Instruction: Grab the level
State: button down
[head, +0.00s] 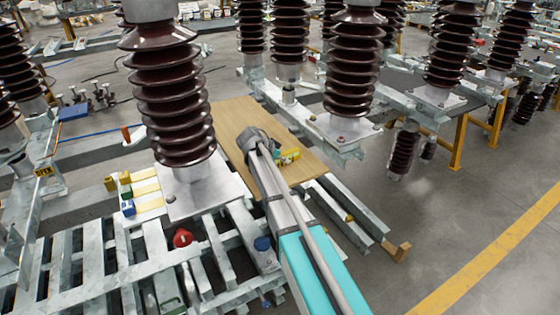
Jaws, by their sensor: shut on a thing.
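My arm reaches up from the bottom middle of the head view to a wooden board (232,115). My gripper (272,155) is at its end, low over the board, with its fingers mostly hidden behind the wrist. A small yellow block-like thing (289,156), which looks like the level, shows just right of the wrist. My gripper is shut on it. The contact is hidden, and I cannot tell whether it touches the board.
A large brown ribbed insulator (168,95) stands close left of my arm, and another (352,65) stands to the right. Metal slats (80,265) lie front left with a red round thing (182,238) and a blue-capped jar (263,250). Floor at right is clear.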

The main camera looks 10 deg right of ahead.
jog(key=shift+r, duration=0.1)
dwell(0.3)
notch_tip(320, 180, up, 2)
jog(key=p, duration=0.2)
jog(key=shift+r+p, duration=0.25)
jog(key=shift+p, duration=0.1)
jog(key=s+a+r+p, duration=0.3)
jog(key=s+r+p, duration=0.7)
jog(key=s, duration=0.3)
jog(key=shift+s+a+r, duration=0.15)
jog(key=shift+s, duration=0.2)
